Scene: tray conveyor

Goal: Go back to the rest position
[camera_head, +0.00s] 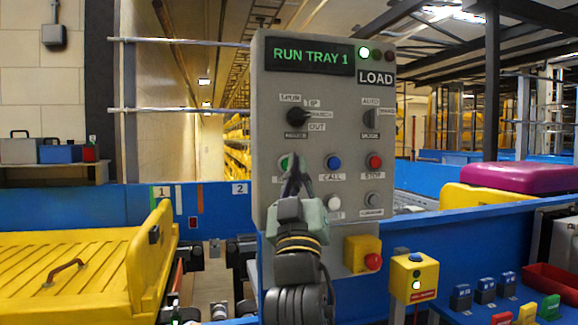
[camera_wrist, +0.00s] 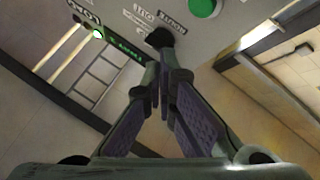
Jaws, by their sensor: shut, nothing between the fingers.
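My gripper (camera_head: 297,160) is in front of the grey control panel (camera_head: 278,232) in the head view, its shut, empty fingers pointing up at the left button column. They partly cover the green button (camera_head: 285,162). In the wrist view the fingers of my gripper (camera_wrist: 162,62) meet close to the panel face, below the black selector knob (camera_wrist: 160,37), with the green button (camera_wrist: 203,7) to the upper right. Whether the fingertips touch the panel cannot be told. The panel's display (camera_head: 310,56) reads RUN TRAY 1, and a green lamp (camera_head: 364,52) is lit above the LOAD label.
A yellow tray (camera_head: 60,262) lies at the left by the blue conveyor wall (camera_head: 110,205). A yellow box with a red button (camera_head: 362,254) sits low on the panel.

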